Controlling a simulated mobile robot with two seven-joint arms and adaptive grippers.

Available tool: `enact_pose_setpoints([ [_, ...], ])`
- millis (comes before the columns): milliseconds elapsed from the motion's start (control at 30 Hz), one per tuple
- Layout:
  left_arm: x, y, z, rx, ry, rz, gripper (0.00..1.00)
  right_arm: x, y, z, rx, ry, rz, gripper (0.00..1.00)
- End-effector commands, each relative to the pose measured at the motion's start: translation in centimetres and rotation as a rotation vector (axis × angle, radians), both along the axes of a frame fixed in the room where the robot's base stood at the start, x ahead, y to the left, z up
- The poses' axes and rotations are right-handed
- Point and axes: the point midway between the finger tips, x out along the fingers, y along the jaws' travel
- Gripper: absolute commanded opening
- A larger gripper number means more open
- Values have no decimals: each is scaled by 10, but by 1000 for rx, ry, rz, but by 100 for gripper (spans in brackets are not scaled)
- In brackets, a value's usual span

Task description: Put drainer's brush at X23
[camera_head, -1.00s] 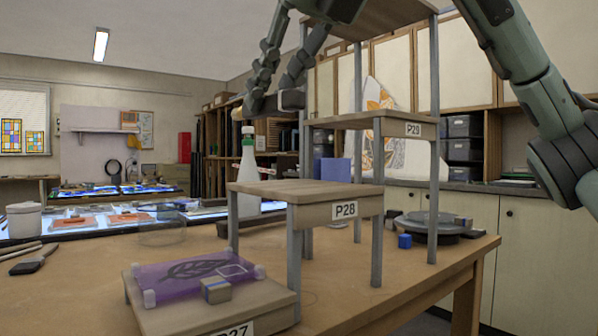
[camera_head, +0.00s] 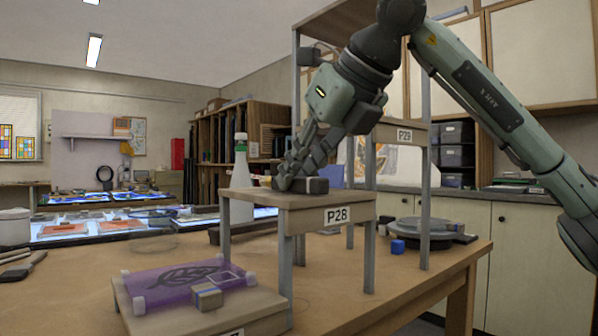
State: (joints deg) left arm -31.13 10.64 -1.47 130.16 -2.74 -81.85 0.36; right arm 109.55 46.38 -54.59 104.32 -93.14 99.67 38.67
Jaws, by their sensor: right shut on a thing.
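My right gripper (camera_head: 292,186) is low over the left part of the wooden platform marked P28 (camera_head: 338,199), fingers pointing down. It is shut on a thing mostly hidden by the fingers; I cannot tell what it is. A brush (camera_head: 22,268) with a dark head lies on the table at the far left, apart from the gripper; I cannot tell if it is the drainer's brush. No label X23 is legible. My left gripper is not in view.
Platform P29 (camera_head: 385,133) is behind right.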

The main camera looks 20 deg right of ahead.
Motion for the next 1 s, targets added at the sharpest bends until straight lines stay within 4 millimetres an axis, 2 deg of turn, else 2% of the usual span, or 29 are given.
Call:
enact_pose_setpoints([
  [300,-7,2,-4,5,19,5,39,0,0,-4,0,-1,0,0],
  [333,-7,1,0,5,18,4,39,0,0,-3,0,0,0,22],
  [467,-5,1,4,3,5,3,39,0,0,-3,0,0,0,38],
  [867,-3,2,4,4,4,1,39,0,0,3,0,0,0,39],
  [900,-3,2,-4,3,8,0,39,-4,-1,6,2,-3,1,39],
  [1000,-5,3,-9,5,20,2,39,-15,-5,18,1,-4,0,39],
])
